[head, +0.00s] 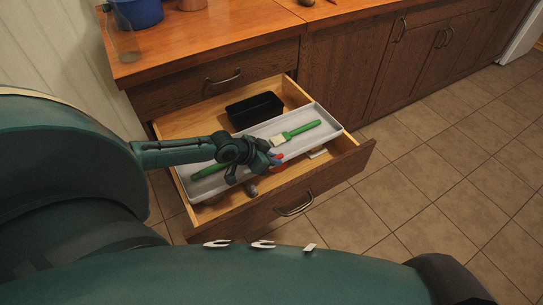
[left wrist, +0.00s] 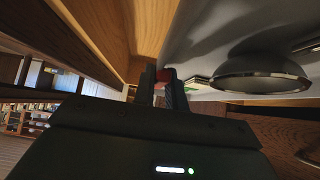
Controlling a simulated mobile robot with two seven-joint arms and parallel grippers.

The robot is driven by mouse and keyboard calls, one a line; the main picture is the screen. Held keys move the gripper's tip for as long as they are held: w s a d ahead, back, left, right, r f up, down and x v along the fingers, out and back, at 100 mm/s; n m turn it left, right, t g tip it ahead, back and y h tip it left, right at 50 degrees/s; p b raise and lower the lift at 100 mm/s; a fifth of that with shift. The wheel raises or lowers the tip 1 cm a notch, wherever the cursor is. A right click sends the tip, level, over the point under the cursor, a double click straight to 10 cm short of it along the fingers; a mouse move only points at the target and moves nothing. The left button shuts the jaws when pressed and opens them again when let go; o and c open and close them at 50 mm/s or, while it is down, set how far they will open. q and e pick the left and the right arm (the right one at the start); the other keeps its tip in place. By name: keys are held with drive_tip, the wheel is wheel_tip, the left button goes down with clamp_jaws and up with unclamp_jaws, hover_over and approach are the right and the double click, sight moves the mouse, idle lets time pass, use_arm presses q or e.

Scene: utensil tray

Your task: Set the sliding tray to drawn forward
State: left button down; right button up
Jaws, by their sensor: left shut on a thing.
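The sliding tray (head: 262,137) is a long light grey tray lying across the open drawer, in the forward half near the drawer front. A brush with a green handle (head: 302,130) lies in it, and another green handle (head: 205,171) shows at its left end. My left gripper (head: 273,161) is at the tray's front side, shut on a small red grip. The red grip (left wrist: 160,78) shows between the fingers in the left wrist view. The gripper and forearm hide part of the tray. My right gripper is not in view.
The wooden drawer (head: 340,165) is pulled out. A black box (head: 255,110) stands behind the tray inside it. A grey rounded object (head: 251,188) and a small white one (head: 318,153) lie before the tray. A blue container (head: 140,12) stands on the counter (head: 235,27).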

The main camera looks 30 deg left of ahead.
use_arm(q)
drive_tip(key=shift+s+d, duration=0.2)
drive_tip(key=shift+d, duration=0.2)
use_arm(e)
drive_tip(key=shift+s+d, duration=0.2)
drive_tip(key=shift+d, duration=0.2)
use_arm(q)
drive_tip(key=c, duration=1.4)
unclamp_jaws()
drive_tip(key=shift+c, duration=0.2)
drive_tip(key=shift+r, duration=0.1)
drive_tip(key=p+v, duration=0.2)
drive_tip(key=v, duration=1.1)
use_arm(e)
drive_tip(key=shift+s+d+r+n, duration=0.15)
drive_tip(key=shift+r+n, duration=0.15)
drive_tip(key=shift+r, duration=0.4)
